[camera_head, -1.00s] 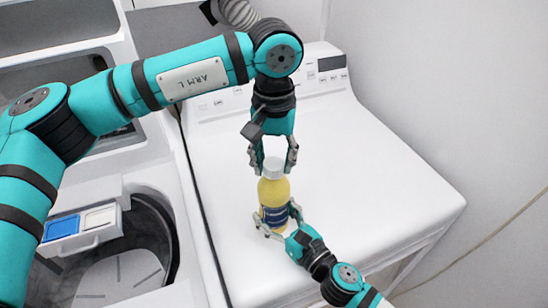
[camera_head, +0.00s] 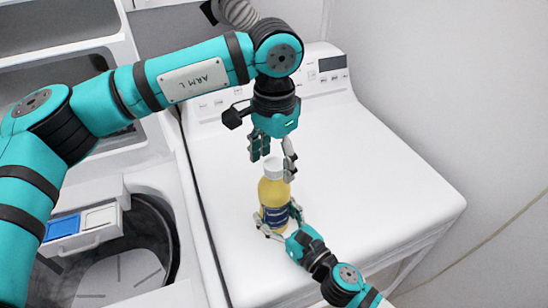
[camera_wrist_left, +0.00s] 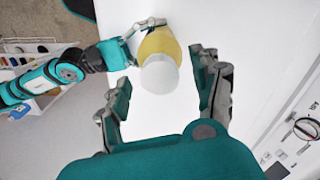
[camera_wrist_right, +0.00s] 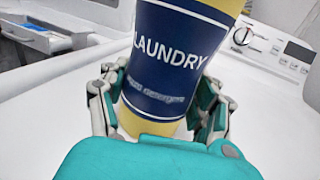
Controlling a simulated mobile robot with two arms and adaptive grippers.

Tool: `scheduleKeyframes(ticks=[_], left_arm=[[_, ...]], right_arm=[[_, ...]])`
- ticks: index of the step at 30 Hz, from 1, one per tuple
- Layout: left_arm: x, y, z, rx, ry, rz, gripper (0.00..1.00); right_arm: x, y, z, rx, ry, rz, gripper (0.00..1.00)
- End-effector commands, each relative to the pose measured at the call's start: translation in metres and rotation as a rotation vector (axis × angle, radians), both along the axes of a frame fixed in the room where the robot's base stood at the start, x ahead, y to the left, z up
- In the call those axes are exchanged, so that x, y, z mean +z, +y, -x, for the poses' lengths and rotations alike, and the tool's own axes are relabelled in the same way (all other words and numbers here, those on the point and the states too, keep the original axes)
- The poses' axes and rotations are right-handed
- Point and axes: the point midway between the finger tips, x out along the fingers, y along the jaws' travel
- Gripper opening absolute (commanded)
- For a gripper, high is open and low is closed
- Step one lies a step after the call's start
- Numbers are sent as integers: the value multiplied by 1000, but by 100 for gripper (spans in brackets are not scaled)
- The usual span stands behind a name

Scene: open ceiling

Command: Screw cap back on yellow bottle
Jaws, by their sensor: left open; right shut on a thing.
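The yellow bottle (camera_head: 274,193) stands on the white machine top, with a blue label that reads LAUNDRY in the right wrist view (camera_wrist_right: 172,55). The white cap (camera_head: 273,168) sits on the bottle's mouth; I cannot tell how tight it is. It also shows in the left wrist view (camera_wrist_left: 160,74). My left gripper (camera_head: 271,158) is open above the cap, its fingers apart on either side and the cap between or just beyond their tips. My right gripper (camera_head: 278,220) is shut on the lower part of the bottle, one finger on each side.
The white machine top (camera_head: 360,180) is clear around the bottle, with a control panel (camera_head: 325,70) at its back. At the left is an open top-loading washer (camera_head: 150,240) with a drawer of blue and white compartments (camera_head: 82,226). A wall stands at right.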

Motion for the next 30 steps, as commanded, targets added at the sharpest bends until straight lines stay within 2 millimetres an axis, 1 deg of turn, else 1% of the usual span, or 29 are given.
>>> scheduleKeyframes(ticks=[5,12,15,18,21,24,30], left_arm=[[20,-1,-1,1,-3,2,65],[71,-1,-1,1,-3,2,65],[90,-1,-1,1,-3,1,65],[105,-1,-1,0,-3,2,65],[114,0,-1,1,-1,0,65],[118,0,-1,0,0,0,65],[120,0,-1,0,0,0,65]], right_arm=[[0,0,0,0,1,-1,0],[0,0,0,0,1,-1,0],[0,0,0,0,1,-1,0],[0,0,0,0,1,-1,0],[0,0,0,0,1,-1,0],[0,0,0,0,1,-1,0],[0,0,0,0,1,-1,0]])
